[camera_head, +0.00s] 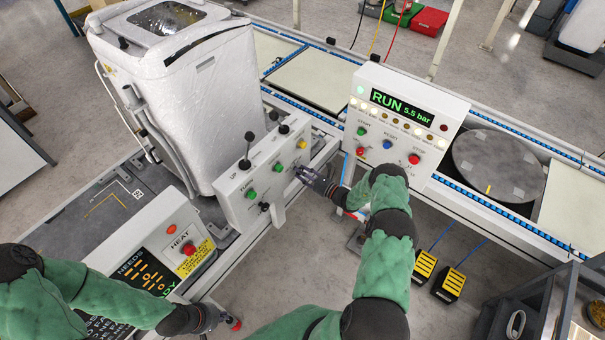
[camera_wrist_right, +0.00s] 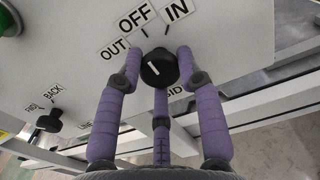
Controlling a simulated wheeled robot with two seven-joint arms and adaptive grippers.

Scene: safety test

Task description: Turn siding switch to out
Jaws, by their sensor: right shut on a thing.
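The siding switch is a black round knob (camera_wrist_right: 159,68) on a pale panel, under OUT, OFF and IN labels, with OUT at the left. Its short white mark leans slightly to the upper left; I cannot tell exactly which label it meets. My right gripper (camera_wrist_right: 159,75) is shut on the knob, purple fingers on both sides and one below. In the head view my right gripper (camera_head: 303,174) is at the right end of the white control panel (camera_head: 236,206), hiding the switch. My left gripper (camera_head: 226,321) is low at the left, its fingers too small to judge.
A second black knob (camera_wrist_right: 48,121) with FWD and BACK labels is at the left of the wrist view. Levers and green buttons fill the control panel. The RUN display box (camera_head: 404,115) stands to the right, beside my right arm. A HEAT panel (camera_head: 182,245) is near my left arm.

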